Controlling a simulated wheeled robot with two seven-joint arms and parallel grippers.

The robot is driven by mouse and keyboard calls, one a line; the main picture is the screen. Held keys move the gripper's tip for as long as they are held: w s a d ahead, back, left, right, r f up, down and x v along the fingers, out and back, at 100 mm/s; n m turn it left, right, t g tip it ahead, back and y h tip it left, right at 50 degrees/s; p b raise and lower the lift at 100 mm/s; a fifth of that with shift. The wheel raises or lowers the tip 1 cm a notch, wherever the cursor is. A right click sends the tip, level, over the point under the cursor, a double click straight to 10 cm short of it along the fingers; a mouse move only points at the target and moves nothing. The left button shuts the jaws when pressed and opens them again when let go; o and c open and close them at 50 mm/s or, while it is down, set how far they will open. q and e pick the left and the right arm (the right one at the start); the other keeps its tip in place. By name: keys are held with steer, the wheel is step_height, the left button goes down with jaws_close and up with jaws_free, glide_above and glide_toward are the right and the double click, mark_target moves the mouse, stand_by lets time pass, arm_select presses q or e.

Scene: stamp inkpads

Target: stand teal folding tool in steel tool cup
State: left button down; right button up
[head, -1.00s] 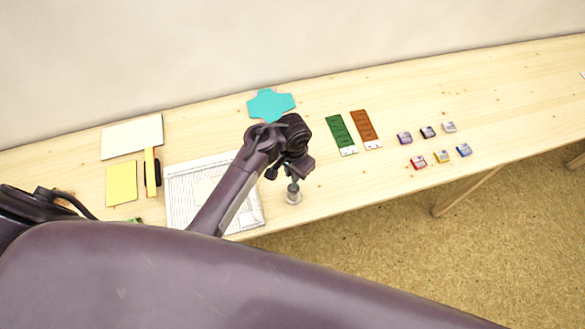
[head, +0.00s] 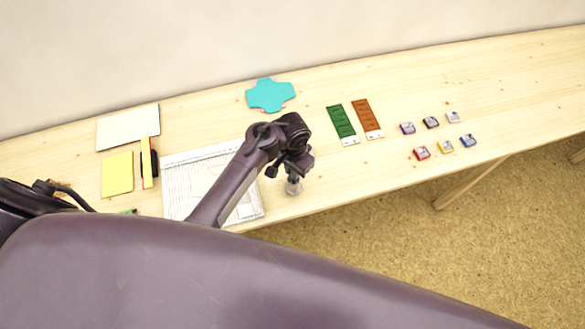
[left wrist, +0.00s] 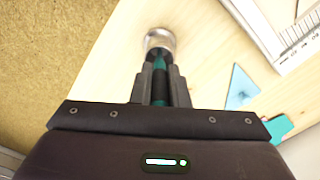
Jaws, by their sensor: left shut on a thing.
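The steel tool cup (head: 293,189) stands near the front edge of the table, right of the white grooved board. In the left wrist view the round cup (left wrist: 160,38) is just ahead of my fingers. My left gripper (left wrist: 160,82) is shut on the teal folding tool (left wrist: 159,62), a dark and teal stick between the fingers. The tool's far end meets the cup's mouth in that view; how deep it reaches is hidden. In the head view my left gripper (head: 293,172) is right above the cup and hides most of the tool. My right gripper is out of view.
The white grooved board (head: 185,185) lies left of the cup, partly under my arm. A teal cross-shaped sheet (head: 270,95), green strip (head: 342,124) and orange strip (head: 367,118) lie farther back. Several small inkpads (head: 422,153) are at right. The table right of the cup is clear.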

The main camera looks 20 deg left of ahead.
arm_select(q)
steer(key=c, duration=1.3)
jaws_free()
step_height(320, 180, up, 3)
steer(key=p, duration=0.3)
steer(key=shift+r+p, duration=0.2)
steer(key=shift+p, duration=0.2)
step_height(320, 180, up, 3)
steer(key=shift+r, duration=0.75)
